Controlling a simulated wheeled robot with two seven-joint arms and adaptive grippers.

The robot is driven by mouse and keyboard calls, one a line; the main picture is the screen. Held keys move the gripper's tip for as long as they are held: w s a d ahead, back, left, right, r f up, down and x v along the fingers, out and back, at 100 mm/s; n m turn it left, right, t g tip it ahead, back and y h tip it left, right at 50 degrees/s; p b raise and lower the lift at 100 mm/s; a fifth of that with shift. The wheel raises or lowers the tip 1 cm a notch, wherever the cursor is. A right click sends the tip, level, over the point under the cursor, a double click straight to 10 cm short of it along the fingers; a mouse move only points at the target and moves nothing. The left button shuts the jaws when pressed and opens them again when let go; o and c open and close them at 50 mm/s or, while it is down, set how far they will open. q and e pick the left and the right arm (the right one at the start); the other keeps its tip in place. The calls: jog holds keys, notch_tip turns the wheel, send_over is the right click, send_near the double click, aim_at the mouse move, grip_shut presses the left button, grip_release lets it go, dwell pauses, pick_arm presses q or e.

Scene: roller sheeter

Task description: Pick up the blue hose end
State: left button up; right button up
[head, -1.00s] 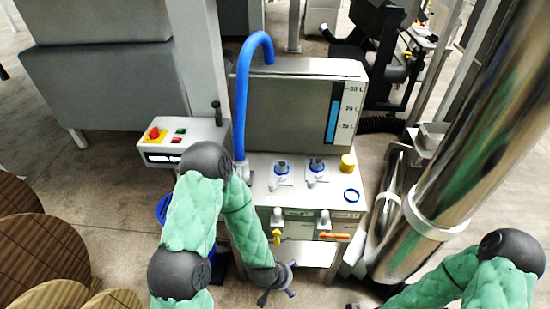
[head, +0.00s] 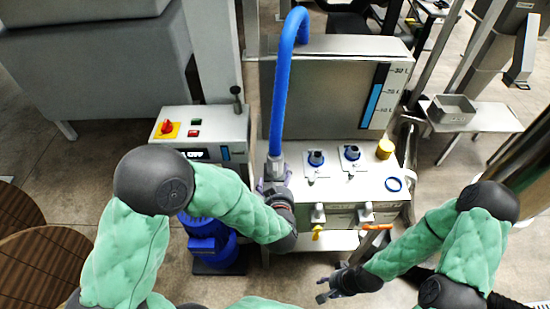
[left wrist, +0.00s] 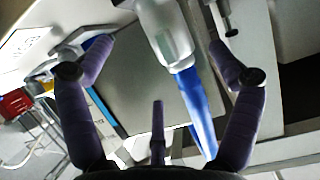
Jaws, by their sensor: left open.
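The blue hose (head: 282,95) arches over the top of the steel tank and runs down its left front side. Its lower end carries a grey coupling (head: 274,168), just above my left gripper (head: 273,187) in the head view. In the left wrist view, the grey coupling (left wrist: 165,35) and the blue hose (left wrist: 196,100) lie between the spread fingers of my left gripper (left wrist: 160,75). The fingers do not visibly close on either. My right gripper (head: 324,289) is low at the front, its fingers apart and empty, away from the hose.
A control box (head: 215,125) with a red knob stands left. A blue motor (head: 208,240) sits on the floor below. A grey bin (head: 452,110) is at right.

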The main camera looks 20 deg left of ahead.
aim_at(279, 166)
pick_arm(q)
jog(key=b+x, duration=0.1)
jog(key=x, duration=0.2)
jog(key=shift+w+a+f, duration=0.1)
jog(key=shift+w+f, duration=0.1)
jog(key=shift+w, duration=0.1)
jog(key=b+x, duration=0.2)
jog(key=x, duration=0.2)
jog(key=shift+w+r, duration=0.15)
jog(key=shift+r, duration=0.05)
jog(key=shift+w+f+b, duration=0.1)
jog(key=shift+w+b, duration=0.2)
jog(key=shift+w, duration=0.25)
jog(key=c, duration=1.5)
jog(key=r+p, duration=0.2)
jog(key=r, duration=0.1)
jog(key=r+p, duration=0.1)
jog(key=shift+d+r, duration=0.3)
jog(key=s+d+r+p, duration=0.2)
jog(key=d+r+p, duration=0.1)
jog(key=d+r, duration=0.1)
jog(key=shift+r, duration=0.7)
jog(key=s+d+r+p, duration=0.3)
jog(key=d, duration=0.5)
jog(key=shift+s+d, duration=0.15)
jog(key=shift+s, duration=0.2)
